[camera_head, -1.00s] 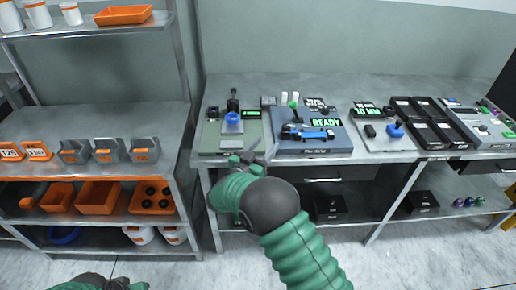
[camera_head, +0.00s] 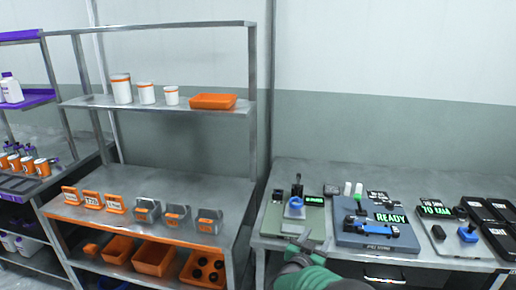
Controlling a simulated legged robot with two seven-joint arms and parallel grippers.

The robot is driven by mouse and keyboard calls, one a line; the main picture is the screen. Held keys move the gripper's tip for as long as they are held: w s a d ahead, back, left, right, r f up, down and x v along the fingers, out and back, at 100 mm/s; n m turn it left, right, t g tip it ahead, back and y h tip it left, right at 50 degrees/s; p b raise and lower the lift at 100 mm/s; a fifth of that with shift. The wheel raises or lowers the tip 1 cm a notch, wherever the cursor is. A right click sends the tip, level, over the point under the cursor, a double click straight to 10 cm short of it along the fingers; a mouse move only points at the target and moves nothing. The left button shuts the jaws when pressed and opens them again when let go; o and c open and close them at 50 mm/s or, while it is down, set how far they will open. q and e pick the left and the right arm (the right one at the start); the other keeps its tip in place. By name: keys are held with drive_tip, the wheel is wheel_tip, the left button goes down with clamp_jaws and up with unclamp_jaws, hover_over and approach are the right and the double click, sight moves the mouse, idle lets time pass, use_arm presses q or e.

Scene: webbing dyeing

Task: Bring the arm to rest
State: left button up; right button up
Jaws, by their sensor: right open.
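My right arm, green with a dark joint, comes in at the bottom of the head view. Its gripper (camera_head: 301,243) is open and seems empty, over the front edge of the metal workbench (camera_head: 300,182) by the grey-green device (camera_head: 283,222). I cannot tell whether it touches that device. A blue-grey device (camera_head: 374,235) with a green READY display stands just right of it, with a blue and black piece (camera_head: 371,228) on top. My left gripper is not in view.
A metal shelf rack (camera_head: 190,183) stands to the left, with orange bins (camera_head: 153,259), white tubs (camera_head: 122,89) and an orange tray (camera_head: 213,101). Another device (camera_head: 458,240) and black boxes (camera_head: 487,211) stand at the right. The bench's back strip is clear.

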drive_tip(key=s+a+r+n+g+y+p, duration=0.25)
drive_tip(key=s+a+n+y, duration=0.2)
drive_tip(key=s+y, duration=0.3)
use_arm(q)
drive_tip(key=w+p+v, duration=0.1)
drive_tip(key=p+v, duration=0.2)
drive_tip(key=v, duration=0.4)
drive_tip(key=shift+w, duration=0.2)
use_arm(e)
drive_tip(key=s+f+n+g+y, duration=0.1)
drive_tip(key=s+g, duration=0.3)
drive_tip(key=s, duration=0.9)
drive_tip(key=s+f+n+g, duration=0.1)
drive_tip(key=s+f+g, duration=0.2)
drive_tip(key=s, duration=1.1)
drive_tip(key=shift+s+d+f+n+g+y, duration=0.2)
drive_tip(key=shift+d+f+n+g+y, duration=0.15)
drive_tip(key=shift+g, duration=0.2)
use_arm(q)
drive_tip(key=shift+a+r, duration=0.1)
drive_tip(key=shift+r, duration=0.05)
